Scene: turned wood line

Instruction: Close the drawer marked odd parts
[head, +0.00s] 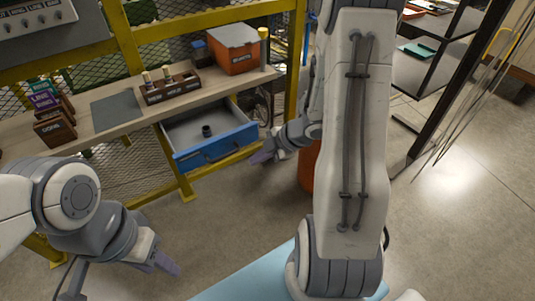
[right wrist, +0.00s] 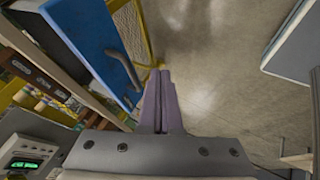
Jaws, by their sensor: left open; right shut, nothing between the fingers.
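A drawer with a blue front (head: 217,149) hangs under the wooden bench and stands pulled out. Its grey interior shows, with a small dark round part (head: 207,131) inside. I cannot read any marking on it. In the right wrist view the blue front (right wrist: 92,38) and its grey bar handle (right wrist: 123,69) are at the upper left. My right gripper (head: 260,157) is shut and empty, close to the drawer's right front corner; its purple fingers (right wrist: 160,88) lie beside the handle's end. I cannot tell whether they touch. My left gripper (head: 168,266) is open, low in front and away from the drawer.
The wooden bench (head: 140,117) carries a grey mat (head: 116,108), a wooden rack (head: 170,88), dark boxes (head: 54,124) and an orange bin (head: 233,55). A yellow frame post (head: 185,188) stands below the drawer. Dark shelving (head: 425,65) stands at right.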

